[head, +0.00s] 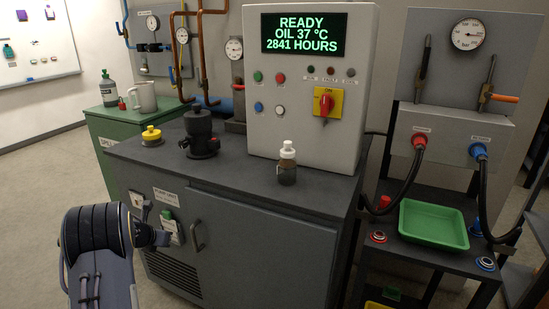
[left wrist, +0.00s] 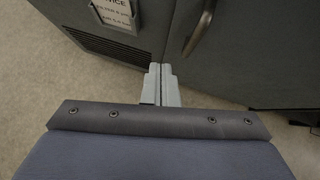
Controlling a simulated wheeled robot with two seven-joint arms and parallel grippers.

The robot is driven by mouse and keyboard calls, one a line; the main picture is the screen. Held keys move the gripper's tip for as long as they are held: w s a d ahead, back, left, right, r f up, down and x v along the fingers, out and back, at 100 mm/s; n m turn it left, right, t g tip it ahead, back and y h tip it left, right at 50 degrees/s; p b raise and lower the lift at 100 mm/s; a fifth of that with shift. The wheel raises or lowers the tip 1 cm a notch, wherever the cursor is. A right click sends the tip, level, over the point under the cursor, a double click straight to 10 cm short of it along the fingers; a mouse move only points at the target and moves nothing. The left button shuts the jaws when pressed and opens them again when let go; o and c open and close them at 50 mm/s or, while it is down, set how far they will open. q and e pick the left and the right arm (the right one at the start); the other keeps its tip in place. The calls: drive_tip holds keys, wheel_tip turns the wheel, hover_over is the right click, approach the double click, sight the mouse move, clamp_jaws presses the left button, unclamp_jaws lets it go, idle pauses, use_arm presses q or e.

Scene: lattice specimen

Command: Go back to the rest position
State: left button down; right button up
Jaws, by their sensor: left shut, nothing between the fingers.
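My left gripper (head: 164,239) is in front of the grey cabinet (head: 262,245), at the lower left of the head view. In the left wrist view its two fingers (left wrist: 161,72) are together with nothing between them. They point toward the cabinet front, below the dark door handle (left wrist: 200,32). I cannot tell how wide the gap to the cabinet is. My right gripper is in neither view.
A small bottle (head: 287,165) and a black pump part (head: 200,135) stand on the cabinet top, before the control panel (head: 300,70). A green tray (head: 433,224) sits on the right cart. Open floor (left wrist: 50,70) lies left of the cabinet.

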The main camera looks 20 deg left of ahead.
use_arm(q)
drive_tip(key=s+d+r+n+t+y, duration=0.1)
drive_tip(key=s+r+n+y, duration=0.15)
drive_tip(key=r+n, duration=0.6)
drive_tip(key=s+d+r+n+t+y, duration=0.15)
drive_tip(key=s+r+n, duration=0.25)
drive_tip(key=r+n, duration=0.45)
drive_tip(key=s+d+f+n+g+h, duration=0.3)
drive_tip(key=s+d+n+g+h, duration=0.35)
drive_tip(key=s+d+n, duration=1.75)
drive_tip(key=s+d+r+m+h+p, duration=0.1)
drive_tip(key=s+d+r+m+p, duration=0.1)
drive_tip(key=r+p, duration=0.4)
drive_tip(key=s+d+r+m+h+p, duration=0.1)
drive_tip(key=s+d+r+m+p, duration=0.1)
drive_tip(key=r+p, duration=0.5)
drive_tip(key=shift+s+d+t, duration=0.4)
drive_tip(key=shift+s+d, duration=0.3)
drive_tip(key=shift+d, duration=0.25)
